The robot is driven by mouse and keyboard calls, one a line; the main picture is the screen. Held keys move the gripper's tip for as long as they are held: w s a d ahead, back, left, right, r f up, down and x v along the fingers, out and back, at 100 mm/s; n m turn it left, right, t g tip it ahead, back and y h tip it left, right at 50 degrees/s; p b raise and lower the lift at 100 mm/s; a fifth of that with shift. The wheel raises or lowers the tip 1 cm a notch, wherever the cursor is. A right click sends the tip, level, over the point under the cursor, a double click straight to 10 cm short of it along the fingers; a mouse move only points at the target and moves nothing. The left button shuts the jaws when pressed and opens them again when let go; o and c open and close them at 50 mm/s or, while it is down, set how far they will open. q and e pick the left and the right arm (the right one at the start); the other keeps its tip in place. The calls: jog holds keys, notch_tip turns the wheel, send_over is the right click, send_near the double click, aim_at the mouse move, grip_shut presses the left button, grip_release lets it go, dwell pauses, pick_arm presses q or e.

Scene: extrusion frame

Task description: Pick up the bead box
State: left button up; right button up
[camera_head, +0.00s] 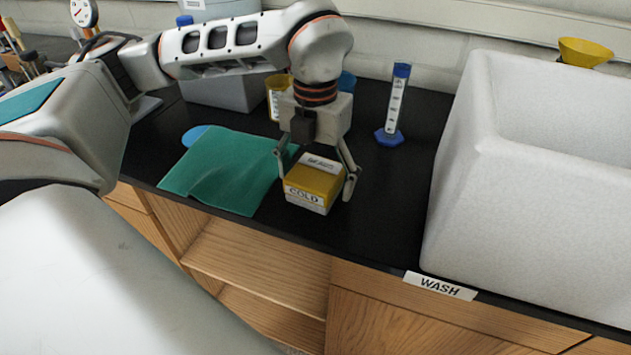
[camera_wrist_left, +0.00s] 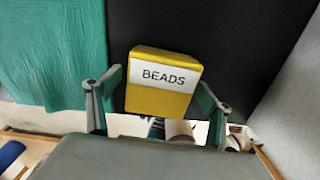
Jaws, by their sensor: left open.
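The bead box (camera_head: 315,183) is a small yellow box with white labels, standing on the black counter near its front edge. One label reads COLD on the front in the head view; the top label reads BEADS in the left wrist view (camera_wrist_left: 163,82). My left gripper (camera_head: 318,190) is open above the box, pointing down, with one finger on each side of it. In the left wrist view the fingers (camera_wrist_left: 158,108) flank the box's near part. Whether they touch it I cannot tell. My right gripper is not in view.
A green cloth (camera_head: 222,172) lies left of the box. A blue-based graduated cylinder (camera_head: 395,105) stands behind to the right. A large white basin (camera_head: 540,180) fills the right side, with a WASH label (camera_head: 440,286) on the counter's front. Black counter (camera_head: 385,200) is clear between box and basin.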

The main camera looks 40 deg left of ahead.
pick_arm(q)
jog(key=c, duration=1.4)
